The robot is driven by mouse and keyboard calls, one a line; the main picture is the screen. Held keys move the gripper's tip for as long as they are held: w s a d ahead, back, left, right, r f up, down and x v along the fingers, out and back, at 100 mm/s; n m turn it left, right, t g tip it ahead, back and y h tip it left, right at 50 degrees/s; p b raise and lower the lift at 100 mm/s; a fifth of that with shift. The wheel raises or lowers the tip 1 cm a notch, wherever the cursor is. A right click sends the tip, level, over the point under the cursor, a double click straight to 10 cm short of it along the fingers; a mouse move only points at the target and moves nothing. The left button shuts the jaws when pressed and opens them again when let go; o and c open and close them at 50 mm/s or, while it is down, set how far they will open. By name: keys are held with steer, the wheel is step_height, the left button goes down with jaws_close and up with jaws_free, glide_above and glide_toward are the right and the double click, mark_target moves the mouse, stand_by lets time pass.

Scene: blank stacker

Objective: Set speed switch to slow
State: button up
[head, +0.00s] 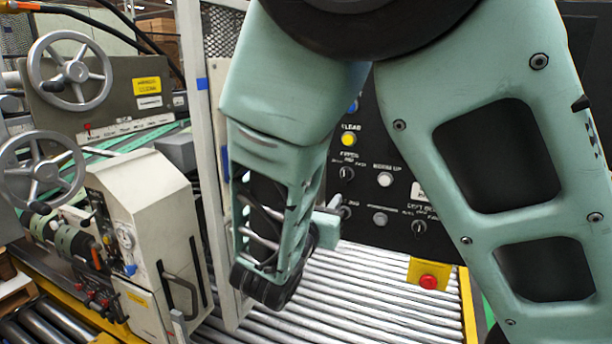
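The black control panel (385,230) stands behind my arm, partly hidden by it. A small black rotary switch (346,174) with white lettering above it sits below the yellow button; it looks like the speed switch, but the label is too small to read surely and its setting is unclear.
A yellow button (348,140), a white button (385,179), a grey button (380,218) and another rotary switch (420,227) share the panel. A red stop button (428,282) on a yellow box is below. A roller conveyor (350,305) runs underneath. A white post (212,160) stands left.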

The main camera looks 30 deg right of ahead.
mark_target(344, 176)
steer(key=p+x, duration=0.2)
steer(key=x, duration=1)
steer(key=shift+w+d, duration=0.2)
steer(key=shift+d, duration=0.1)
jaws_close()
